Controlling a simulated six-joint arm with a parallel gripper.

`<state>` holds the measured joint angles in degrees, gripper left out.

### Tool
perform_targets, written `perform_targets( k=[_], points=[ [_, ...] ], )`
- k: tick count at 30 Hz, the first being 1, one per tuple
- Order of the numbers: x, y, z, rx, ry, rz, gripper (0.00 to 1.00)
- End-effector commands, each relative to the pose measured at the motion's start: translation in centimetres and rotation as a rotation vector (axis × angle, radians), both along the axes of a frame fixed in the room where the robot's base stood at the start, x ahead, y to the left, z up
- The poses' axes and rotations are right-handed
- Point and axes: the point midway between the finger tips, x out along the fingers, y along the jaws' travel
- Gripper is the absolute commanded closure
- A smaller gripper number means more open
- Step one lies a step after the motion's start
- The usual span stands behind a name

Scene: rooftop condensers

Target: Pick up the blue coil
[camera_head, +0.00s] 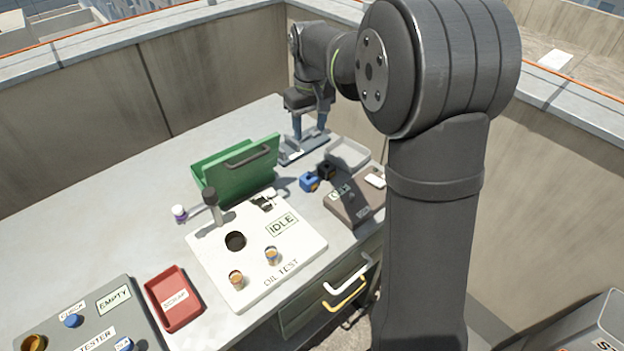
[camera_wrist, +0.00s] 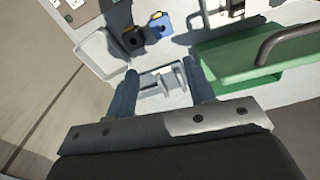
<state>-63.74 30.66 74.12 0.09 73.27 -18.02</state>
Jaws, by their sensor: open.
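The blue coil (camera_head: 309,182) is a small blue block on the grey bench, between the green box and the brown-grey device. It also shows in the wrist view (camera_wrist: 159,26), with a yellowish spot on it. A similar black coil (camera_head: 326,170) sits right beside it, and is at its left in the wrist view (camera_wrist: 131,39). My gripper (camera_head: 310,132) is open and empty, pointing down over a grey-blue tray (camera_head: 290,158), behind the blue coil. In the wrist view its two fingers (camera_wrist: 162,88) stand wide apart, with the coil beyond their tips.
A green box (camera_head: 232,178) with a raised, handled lid stands left of the coils. A pale grey tray (camera_head: 350,151) and a brown-grey device (camera_head: 352,205) are on the right. The white oil test panel (camera_head: 300,262) and red tray (camera_head: 174,298) are nearer. The bench's far left is clear.

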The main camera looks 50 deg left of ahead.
Motion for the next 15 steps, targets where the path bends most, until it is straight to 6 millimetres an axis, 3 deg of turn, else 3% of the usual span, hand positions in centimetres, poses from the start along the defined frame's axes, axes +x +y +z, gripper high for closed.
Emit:
perform_targets(
  k=[8, 15],
  points=[
    [-0.2, 0.9, -2.3, -0.035, 0.012, 0.148, 0.51],
    [-0.2, 0.8, -7.3, -0.037, 0.014, 0.146, 0.51]
  ],
)
